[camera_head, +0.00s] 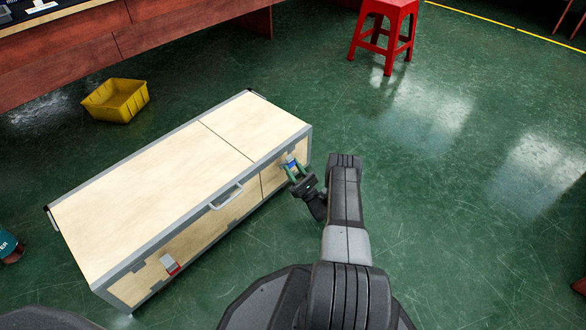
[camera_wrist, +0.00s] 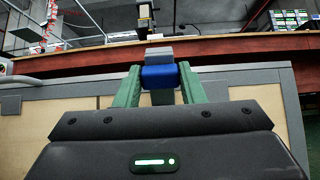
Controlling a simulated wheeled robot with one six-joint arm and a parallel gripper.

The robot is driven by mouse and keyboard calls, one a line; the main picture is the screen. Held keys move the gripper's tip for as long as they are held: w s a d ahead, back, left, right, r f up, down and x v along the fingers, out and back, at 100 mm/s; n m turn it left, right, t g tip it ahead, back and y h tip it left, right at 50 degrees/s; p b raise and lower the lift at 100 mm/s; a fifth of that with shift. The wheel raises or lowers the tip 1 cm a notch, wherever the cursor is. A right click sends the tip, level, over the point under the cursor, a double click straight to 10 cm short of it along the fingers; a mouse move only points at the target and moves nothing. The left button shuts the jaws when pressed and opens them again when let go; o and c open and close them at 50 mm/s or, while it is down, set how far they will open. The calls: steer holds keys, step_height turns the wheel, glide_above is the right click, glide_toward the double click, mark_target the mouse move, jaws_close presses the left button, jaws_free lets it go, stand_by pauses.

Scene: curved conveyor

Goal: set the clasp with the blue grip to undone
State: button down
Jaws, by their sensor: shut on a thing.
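The clasp with the blue grip (camera_head: 291,161) is on the front face of a wooden case (camera_head: 152,190) with grey metal edging, near its right end. In the wrist view the blue grip (camera_wrist: 159,77) sits between the two green fingers of my gripper (camera_wrist: 158,88), with a grey clasp plate behind it. My gripper (camera_head: 294,169) is shut on the blue grip. A second clasp with a red grip (camera_head: 173,268) is near the left end of the same face. Whether the blue clasp's hook is engaged is too small to tell.
A pale handle (camera_head: 226,196) sticks out from the case front between the clasps. A yellow bin (camera_head: 115,100) lies behind the case, and a red stool (camera_head: 384,30) stands at the back. The green floor right of the case is clear.

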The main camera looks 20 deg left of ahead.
steer(key=c, duration=0.9)
jaws_free()
steer(key=shift+r, duration=0.1)
step_height(320, 180, up, 10)
steer(key=p, duration=0.9)
